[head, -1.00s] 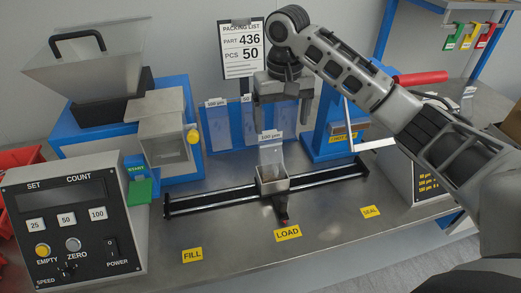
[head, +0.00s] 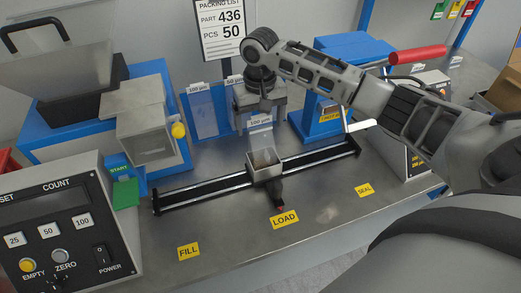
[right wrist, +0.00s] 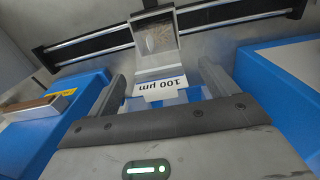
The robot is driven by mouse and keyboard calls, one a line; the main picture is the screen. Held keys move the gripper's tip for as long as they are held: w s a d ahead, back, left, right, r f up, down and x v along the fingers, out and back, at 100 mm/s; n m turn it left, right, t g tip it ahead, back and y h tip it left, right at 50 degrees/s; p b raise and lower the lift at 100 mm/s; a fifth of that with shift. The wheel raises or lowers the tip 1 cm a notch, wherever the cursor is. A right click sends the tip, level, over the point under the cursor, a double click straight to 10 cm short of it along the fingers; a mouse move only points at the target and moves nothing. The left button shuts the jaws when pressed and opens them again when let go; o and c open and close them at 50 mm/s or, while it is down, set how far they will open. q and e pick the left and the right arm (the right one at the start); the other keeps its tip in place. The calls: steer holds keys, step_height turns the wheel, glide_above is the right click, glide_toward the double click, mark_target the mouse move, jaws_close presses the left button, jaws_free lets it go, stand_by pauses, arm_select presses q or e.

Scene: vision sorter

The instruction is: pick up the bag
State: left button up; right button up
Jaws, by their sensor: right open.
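A clear bag (head: 260,139) with a white "100 µm" label stands upright at the back of a small metal cup on the slide rail, behind the LOAD sign. In the right wrist view its label (right wrist: 161,86) lies between my fingers, and the metal cup (right wrist: 155,47) is just beyond. My right gripper (head: 259,112) is open and empty, pointing down just above the bag's label. Its two fingers (right wrist: 161,80) stand on either side of the label, with gaps; I cannot tell how deep the bag lies between them. My left gripper is out of view.
The black slide rail (head: 200,194) crosses the bench. A blue bag rack (head: 203,118) stands behind it, close to my gripper. A blue sealer (head: 318,122) is on the right and a blue hopper machine (head: 163,80) on the left. The bench front (head: 235,225) is clear.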

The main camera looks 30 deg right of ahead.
mark_target(262, 146)
step_height(262, 146, down, 5)
steer(key=shift+d, duration=0.15)
steer(key=c, duration=1.4)
steer(key=shift+o, duration=0.2)
steer(key=shift+r, duration=0.1)
